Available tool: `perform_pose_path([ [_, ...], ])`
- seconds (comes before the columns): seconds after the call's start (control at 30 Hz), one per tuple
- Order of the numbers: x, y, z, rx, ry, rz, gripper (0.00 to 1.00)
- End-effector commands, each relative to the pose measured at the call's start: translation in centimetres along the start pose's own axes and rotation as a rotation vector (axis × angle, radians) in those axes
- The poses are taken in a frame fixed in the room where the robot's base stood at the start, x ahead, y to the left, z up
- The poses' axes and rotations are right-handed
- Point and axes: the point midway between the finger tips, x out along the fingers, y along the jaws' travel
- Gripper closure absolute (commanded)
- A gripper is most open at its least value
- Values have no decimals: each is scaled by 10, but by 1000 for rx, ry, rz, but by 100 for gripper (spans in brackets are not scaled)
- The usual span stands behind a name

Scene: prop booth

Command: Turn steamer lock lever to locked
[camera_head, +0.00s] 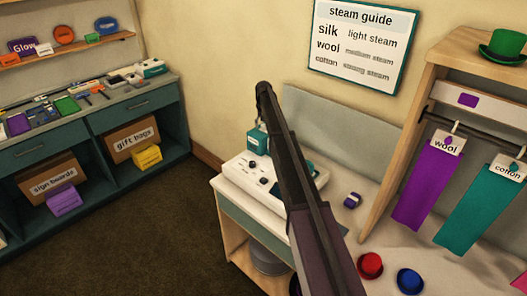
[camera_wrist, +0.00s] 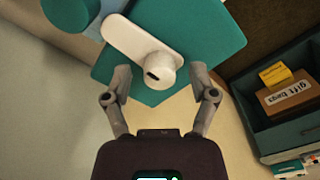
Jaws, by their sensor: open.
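The steamer (camera_head: 243,172) is a white unit with dark knobs on the counter, with a teal part (camera_head: 257,143) at its back. My arm covers part of it. In the wrist view, a white lever (camera_wrist: 135,42) with a rounded, dark-slotted end lies across a teal body (camera_wrist: 205,35). I take it for the lock lever; its lock marking is not readable. My gripper (camera_wrist: 165,84) is open, with one finger on each side of the lever's rounded end. Whether either finger touches it cannot be told. In the head view my gripper is not clearly visible.
The counter (camera_head: 335,215) holds a small purple item (camera_head: 352,200), a red hat (camera_head: 370,266) and a blue hat (camera_head: 410,281). A wooden rack (camera_head: 408,120) with hanging cloths stands at right. A teal shelf unit (camera_head: 95,125) is at left. Open floor (camera_head: 140,220) lies between.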

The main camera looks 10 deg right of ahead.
Motion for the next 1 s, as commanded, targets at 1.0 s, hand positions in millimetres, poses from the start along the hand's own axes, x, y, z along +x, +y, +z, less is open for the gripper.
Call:
perform_pose_path([
  [1.0,0,0,0,599,0,0,26],
])
